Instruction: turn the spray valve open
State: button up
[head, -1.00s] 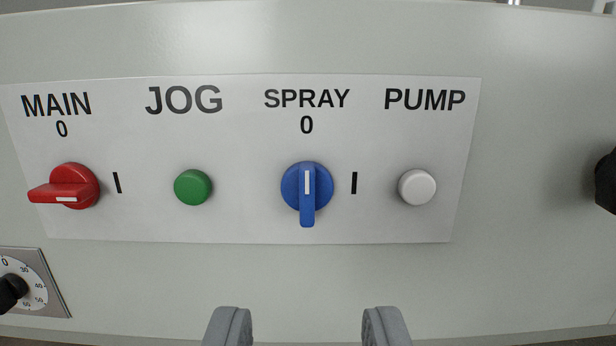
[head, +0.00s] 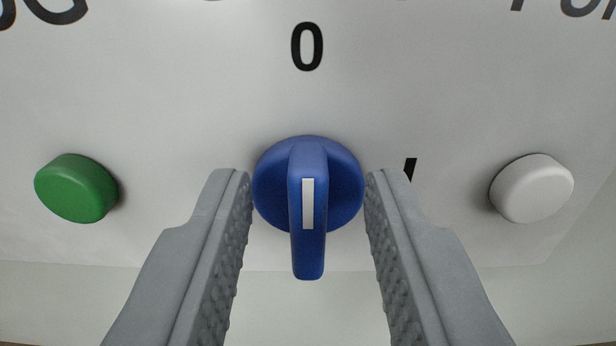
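The spray valve is a blue rotary knob (head: 340,193) with a raised handle and a white pointer line, in the middle of the head view. Its handle stands vertical, in line with the black 0 mark (head: 307,47) above it. My gripper (head: 308,180) is open, with one grey finger on each side of the knob. A gap shows between each finger and the handle. Whether the fingertips touch the round base of the knob I cannot tell. The I mark (head: 410,168) to the right is partly hidden by the right finger.
A green button (head: 75,188) sticks out on the left, and a white button (head: 532,188) on the right. Both stand clear of my fingers. The label plate (head: 200,110) is flat, and its lower edge runs below the knob.

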grip_shut()
dwell(0.4)
jog(key=m, duration=0.4)
jog(key=shift+d+m, duration=0.25)
jog(key=shift+m, duration=0.15)
jog(key=m, duration=0.4)
jog(key=shift+d+f+m, duration=0.2)
jog(key=shift+m, duration=0.1)
jog(key=m, duration=0.4)
jog(key=shift+d+f, duration=0.1)
jog(key=shift+f, duration=0.1)
jog(key=shift+f+m, duration=0.15)
jog(key=shift+m, duration=0.95)
jog(key=shift+f+m, duration=0.1)
jog(key=shift+m, duration=1)
